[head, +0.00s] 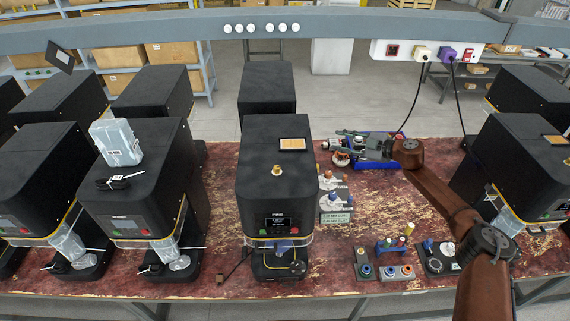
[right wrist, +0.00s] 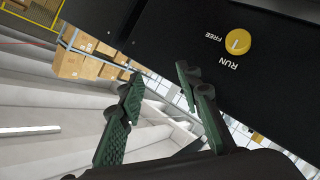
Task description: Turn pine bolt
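The pine machine (head: 277,196) is a black cabinet in the middle of the bench with a lit display on its front. A small brass-coloured knob (head: 277,171) stands on its top. In the right wrist view a round yellow knob (right wrist: 238,41) with a pale line sits on a black face, beside the words FREE and RUN. I cannot tell whether both knobs are the same, nor which word the line marks. My right gripper (head: 345,143) is to the right of the pine machine, apart from it. Its green fingers (right wrist: 160,77) are open and empty. My left gripper is out of view.
Other black machines stand left (head: 147,192) and right (head: 520,165). A black-framed tan card (head: 293,144) lies on the pine machine. Small stands with coloured parts (head: 390,271) sit at the bench front. A power strip (head: 425,51) with hanging cords is behind my right arm.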

